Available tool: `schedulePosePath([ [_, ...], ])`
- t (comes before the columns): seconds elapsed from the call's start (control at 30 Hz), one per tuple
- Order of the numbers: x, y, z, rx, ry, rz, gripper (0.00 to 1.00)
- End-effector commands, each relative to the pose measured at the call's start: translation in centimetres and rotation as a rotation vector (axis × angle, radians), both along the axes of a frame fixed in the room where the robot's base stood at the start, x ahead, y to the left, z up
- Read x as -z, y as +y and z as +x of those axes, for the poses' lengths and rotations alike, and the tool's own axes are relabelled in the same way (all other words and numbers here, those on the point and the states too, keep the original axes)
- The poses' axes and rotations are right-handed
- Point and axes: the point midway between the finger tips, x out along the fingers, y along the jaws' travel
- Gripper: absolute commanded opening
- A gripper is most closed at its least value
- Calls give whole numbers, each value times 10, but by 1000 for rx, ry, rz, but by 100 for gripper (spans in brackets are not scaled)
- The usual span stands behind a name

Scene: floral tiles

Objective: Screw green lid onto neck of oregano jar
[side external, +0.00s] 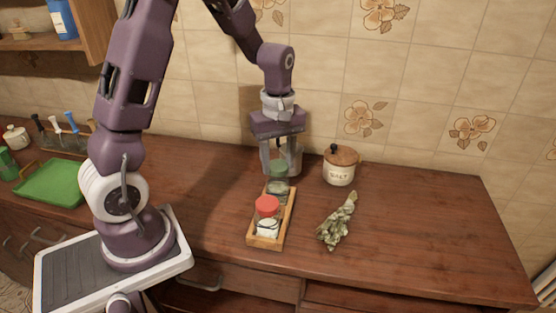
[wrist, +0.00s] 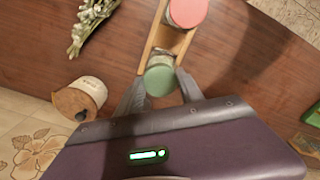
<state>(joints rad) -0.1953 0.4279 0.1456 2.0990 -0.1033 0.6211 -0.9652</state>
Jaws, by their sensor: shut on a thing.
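My gripper (side external: 281,172) points down over the back end of a small wooden rack and is shut on the green lid. In the wrist view the green lid (wrist: 161,80) sits between the two fingertips (wrist: 162,90). The oregano jar (side external: 278,187), a glass jar, stands upright in the rack directly below the gripper. Part of it shows past the lid in the wrist view (wrist: 160,57). The fingers partly hide the lid and neck from the side, so I cannot tell whether the lid touches the neck.
The wooden rack (side external: 250,238) also holds a red-lidded jar (side external: 267,210) in front. A salt pot (side external: 340,172) with a wooden lid and a bundle of dried herbs (side external: 337,222) lie to the right. A green tray (side external: 52,184) is far left. The counter's right side is clear.

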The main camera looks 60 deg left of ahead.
Motion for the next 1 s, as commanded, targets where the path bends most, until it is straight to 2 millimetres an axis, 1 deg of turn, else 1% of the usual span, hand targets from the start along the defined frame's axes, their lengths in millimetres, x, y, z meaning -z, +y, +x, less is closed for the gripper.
schedulePosePath([
  [0.27,1,0,0,0,0,0,7],
  [0.9,17,0,0,0,1,-1,7],
  [0.93,17,0,0,0,0,-1,48],
  [1.0,16,0,0,0,0,0,62],
])
